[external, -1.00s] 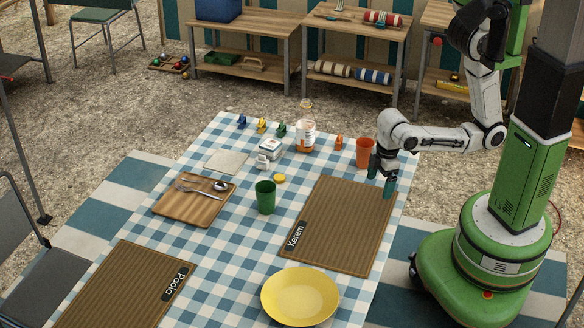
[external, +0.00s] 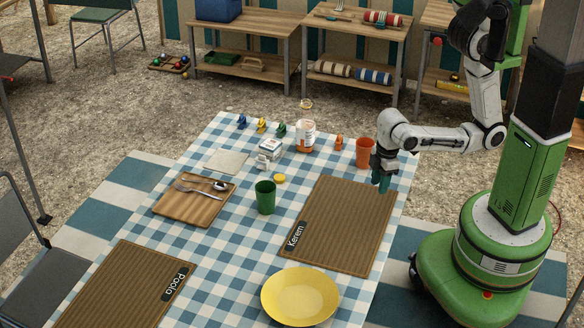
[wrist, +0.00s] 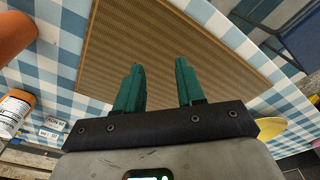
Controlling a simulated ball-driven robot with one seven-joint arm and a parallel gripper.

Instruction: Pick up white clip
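The white clip (external: 262,161) appears as a small white shape on the checked tablecloth, just in front of a white box (external: 270,147). I cannot make out its details, and I cannot identify it in the wrist view. My gripper (external: 382,182) hangs over the far right part of the Kerem placemat, well to the right of the clip and apart from it. In the wrist view my gripper (wrist: 159,82) points at the brown placemat (wrist: 165,45), its two green fingers apart with nothing between them.
An orange cup (external: 365,153) stands close to my gripper. Blue, yellow and green clips line the far edge.

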